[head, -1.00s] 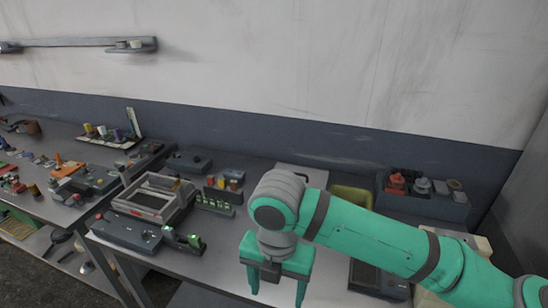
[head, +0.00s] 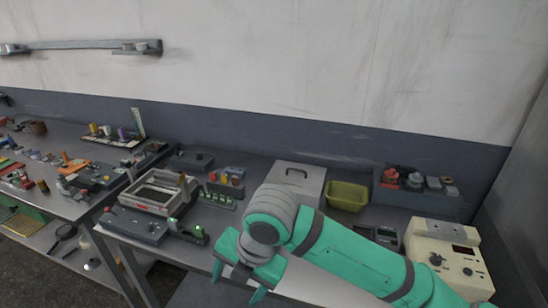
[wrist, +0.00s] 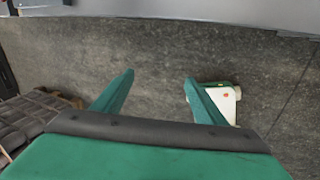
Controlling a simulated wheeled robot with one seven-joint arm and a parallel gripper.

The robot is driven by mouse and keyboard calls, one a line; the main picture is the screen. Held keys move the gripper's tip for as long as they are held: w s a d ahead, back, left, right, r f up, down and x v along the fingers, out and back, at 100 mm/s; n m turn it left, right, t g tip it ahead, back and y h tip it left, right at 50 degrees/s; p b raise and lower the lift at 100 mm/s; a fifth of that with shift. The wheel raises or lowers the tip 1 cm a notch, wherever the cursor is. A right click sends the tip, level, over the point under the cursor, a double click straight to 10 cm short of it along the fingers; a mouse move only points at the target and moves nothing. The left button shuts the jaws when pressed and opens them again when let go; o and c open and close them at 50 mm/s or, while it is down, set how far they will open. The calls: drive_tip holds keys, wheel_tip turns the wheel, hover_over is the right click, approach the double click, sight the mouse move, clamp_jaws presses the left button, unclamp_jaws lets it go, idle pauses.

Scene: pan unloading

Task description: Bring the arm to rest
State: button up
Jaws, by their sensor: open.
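My green arm reaches in from the lower right of the head view, bent over the front part of the grey workbench (head: 190,262). My gripper (head: 237,285) hangs at the bottom middle of the head view, near the bench's front edge. In the wrist view my gripper (wrist: 158,95) shows two green fingers spread wide apart, with nothing between them. Beyond the fingers lies the dark grey floor (wrist: 150,55).
A cream instrument box (head: 447,258) stands right of my arm. A yellow-green bin (head: 347,196) and a grey box with a handle (head: 298,180) stand behind it. A framed tray device (head: 152,194) is to the left. A white object (wrist: 220,103) lies on the floor by the right finger.

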drive_tip(key=w+a+r+m+t+y, duration=0.35)
drive_tip(key=a+r+m+y, duration=0.2)
drive_tip(key=a, duration=0.25)
drive_tip(key=w+a+r+m+t+y, duration=0.3)
drive_tip(key=a+r+m+t+y, duration=0.15)
drive_tip(key=a+m+y, duration=0.35)
drive_tip(key=s+d+f+m+t+h, duration=0.4)
drive_tip(key=d+f+m+h, duration=0.3)
drive_tip(key=f+m, duration=0.3)
drive_tip(key=s+d+f+m+t+h, duration=0.4)
drive_tip(key=d+f+m+t+h, duration=0.25)
drive_tip(key=f, duration=0.55)
drive_tip(key=s+d+f+g+h, duration=0.1)
drive_tip(key=s+d+f, duration=0.1)
drive_tip(key=s, duration=0.6)
drive_tip(key=s+d+f+m+g+h, duration=0.1)
drive_tip(key=s+d+f+g, duration=0.1)
drive_tip(key=s+d, duration=0.3)
drive_tip(key=s+d+f+g+h, duration=0.1)
drive_tip(key=s+d+f, duration=0.2)
drive_tip(key=s, duration=0.9)
drive_tip(key=shift+d+f+m+h, duration=0.2)
drive_tip(key=shift+f+m+h, duration=0.1)
drive_tip(key=shift+f, duration=0.35)
drive_tip(key=shift+s, duration=0.1)
